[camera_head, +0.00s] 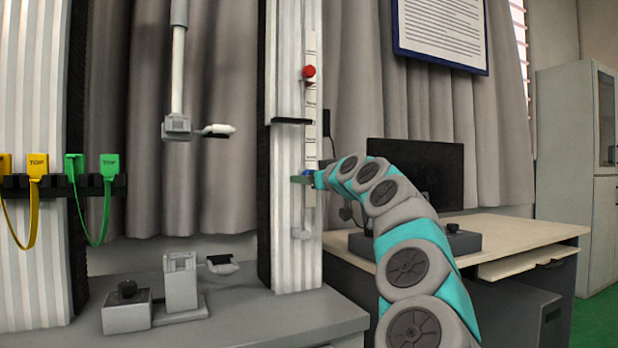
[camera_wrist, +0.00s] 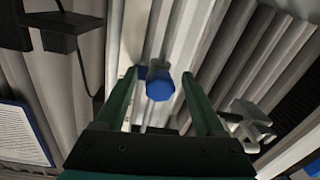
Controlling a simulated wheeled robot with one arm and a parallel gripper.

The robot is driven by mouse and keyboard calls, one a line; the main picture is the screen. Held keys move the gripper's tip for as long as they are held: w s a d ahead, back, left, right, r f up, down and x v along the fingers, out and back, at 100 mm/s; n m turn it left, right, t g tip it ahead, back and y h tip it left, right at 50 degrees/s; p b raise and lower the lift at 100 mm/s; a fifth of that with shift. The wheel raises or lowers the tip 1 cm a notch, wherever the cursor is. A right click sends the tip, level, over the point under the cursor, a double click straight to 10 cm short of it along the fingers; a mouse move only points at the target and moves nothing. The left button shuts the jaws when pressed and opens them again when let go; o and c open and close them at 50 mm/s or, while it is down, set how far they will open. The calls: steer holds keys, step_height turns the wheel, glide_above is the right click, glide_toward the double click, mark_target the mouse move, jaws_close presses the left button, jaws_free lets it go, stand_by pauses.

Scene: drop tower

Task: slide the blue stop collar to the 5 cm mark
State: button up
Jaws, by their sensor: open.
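The blue stop collar shows in the wrist view as a blue knob (camera_wrist: 160,87) on a pale strip of the ribbed column. In the head view only a small blue bit (camera_head: 308,172) of it shows on the column's scale strip (camera_head: 310,130), low down and beside my fingertips. My gripper (camera_wrist: 160,76) is open, with one green finger on each side of the knob and a visible gap to both. In the head view my gripper (camera_head: 303,179) reaches the column from the right and hides part of the collar. I cannot read the scale marks.
A red knob (camera_head: 309,71) sits higher on the same strip. A dark bracket (camera_head: 291,121) juts from the column above my gripper. A desk (camera_head: 480,236) with a monitor (camera_head: 415,165) stands to the right. Grips (camera_head: 180,128) hang left of the column.

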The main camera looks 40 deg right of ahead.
steer(key=shift+c, duration=0.3)
jaws_close()
stand_by(1.1)
